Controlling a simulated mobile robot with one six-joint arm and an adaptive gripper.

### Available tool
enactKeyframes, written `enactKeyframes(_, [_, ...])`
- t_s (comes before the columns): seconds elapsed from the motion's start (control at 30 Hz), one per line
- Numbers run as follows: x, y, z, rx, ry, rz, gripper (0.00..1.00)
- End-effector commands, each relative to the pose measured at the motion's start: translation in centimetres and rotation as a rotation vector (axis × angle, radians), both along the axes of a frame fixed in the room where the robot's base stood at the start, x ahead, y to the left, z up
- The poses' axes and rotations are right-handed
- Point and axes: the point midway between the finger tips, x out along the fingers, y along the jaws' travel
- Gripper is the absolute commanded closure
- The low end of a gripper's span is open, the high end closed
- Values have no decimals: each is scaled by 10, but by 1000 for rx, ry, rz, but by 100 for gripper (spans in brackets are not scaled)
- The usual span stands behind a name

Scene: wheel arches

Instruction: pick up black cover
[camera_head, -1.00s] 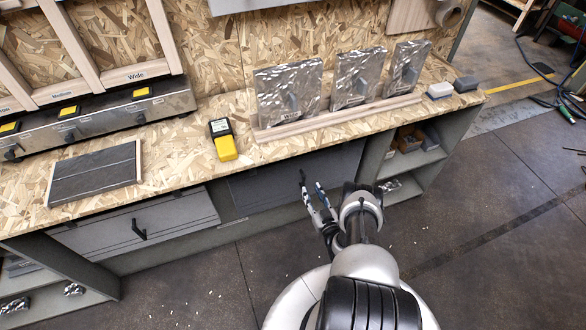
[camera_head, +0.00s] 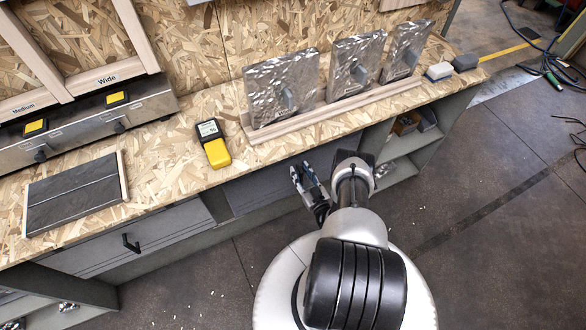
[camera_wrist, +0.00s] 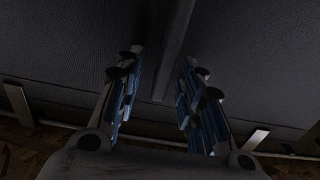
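I cannot tell for sure which thing is the black cover. A flat black slate-like panel (camera_head: 75,195) with light wooden edges lies on the left of the workbench in the head view. My gripper (camera_head: 303,172) is low in front of the bench, by the drawer fronts and well to the right of that panel. The wrist view shows the gripper (camera_wrist: 163,58) with its fingers apart. A dark straight bar (camera_wrist: 176,45) runs before a dark grey surface between the fingers; whether they touch it is unclear.
The workbench (camera_head: 165,160) bears a yellow meter (camera_head: 214,145), a wooden rack (camera_head: 335,112) with three shiny metal plates, and two small blocks (camera_head: 452,67). A drawer with a black handle (camera_head: 130,243) is at left. Floor (camera_head: 500,220) at right is mostly clear.

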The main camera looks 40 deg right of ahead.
Motion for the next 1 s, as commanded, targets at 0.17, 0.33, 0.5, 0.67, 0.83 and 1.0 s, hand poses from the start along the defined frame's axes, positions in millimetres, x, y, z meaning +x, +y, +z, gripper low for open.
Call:
enactKeyframes(0.17, [0, 0, 0, 0, 0, 0, 72])
enactKeyframes(0.33, [0, 0, 0, 0, 0, 0, 83])
enactKeyframes(0.5, [0, 0, 0, 0, 0, 0, 94])
enactKeyframes(0.67, [0, 0, 0, 0, 0, 0, 100])
enactKeyframes(0.83, [0, 0, 0, 0, 0, 0, 100])
enactKeyframes(1.0, [0, 0, 0, 0, 0, 0, 100])
